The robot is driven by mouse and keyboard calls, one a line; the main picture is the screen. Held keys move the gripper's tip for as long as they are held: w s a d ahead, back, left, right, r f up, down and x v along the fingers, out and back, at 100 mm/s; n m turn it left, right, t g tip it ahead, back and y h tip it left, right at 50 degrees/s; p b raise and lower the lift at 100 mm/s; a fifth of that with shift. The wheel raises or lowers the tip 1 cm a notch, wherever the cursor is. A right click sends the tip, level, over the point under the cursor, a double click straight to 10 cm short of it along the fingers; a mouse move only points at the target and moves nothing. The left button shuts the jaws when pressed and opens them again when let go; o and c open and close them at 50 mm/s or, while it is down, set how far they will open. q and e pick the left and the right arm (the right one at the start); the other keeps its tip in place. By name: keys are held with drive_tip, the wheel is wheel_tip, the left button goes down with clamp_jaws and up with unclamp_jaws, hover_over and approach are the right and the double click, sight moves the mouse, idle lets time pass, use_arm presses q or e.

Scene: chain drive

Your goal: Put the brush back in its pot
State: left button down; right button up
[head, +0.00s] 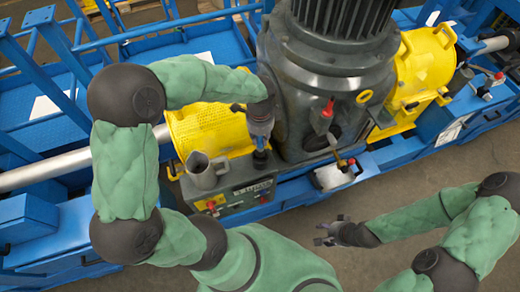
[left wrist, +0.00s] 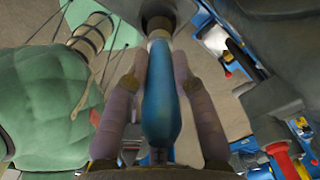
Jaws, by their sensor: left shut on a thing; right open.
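My left gripper (head: 260,128) is shut on the blue handle of the brush (left wrist: 160,100). In the left wrist view the handle lies between both fingers, with a pale collar and dark end beyond it. In the head view the brush (head: 260,144) points down beside the grey machine, above the dark control box's back edge; whether its lower end touches anything is unclear. A grey open-topped metal vessel (head: 205,173), apparently the pot, stands left of the brush, by the yellow guard. Its inside is mostly hidden. My right gripper (head: 330,234) is open and empty over the floor.
A yellow mesh guard (head: 210,128) stands behind the vessel, and the large dark motor housing (head: 333,75) is right of the brush. The control box (head: 245,195) has buttons. A white container (head: 333,178) sits farther right. Floor in front is clear.

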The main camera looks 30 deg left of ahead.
sight(260, 149)
use_arm(q)
wheel_tip(260, 149, down, 3)
drive_tip(key=shift+s+r, duration=0.1)
drive_tip(key=shift+s, duration=0.05)
drive_tip(key=shift+f, duration=0.6)
wheel_tip(260, 149, down, 4)
drive_tip(key=shift+r+b, duration=0.25)
drive_tip(key=shift+b, duration=0.3)
drive_tip(key=c, duration=1)
unclamp_jaws()
drive_tip(key=shift+c, duration=0.2)
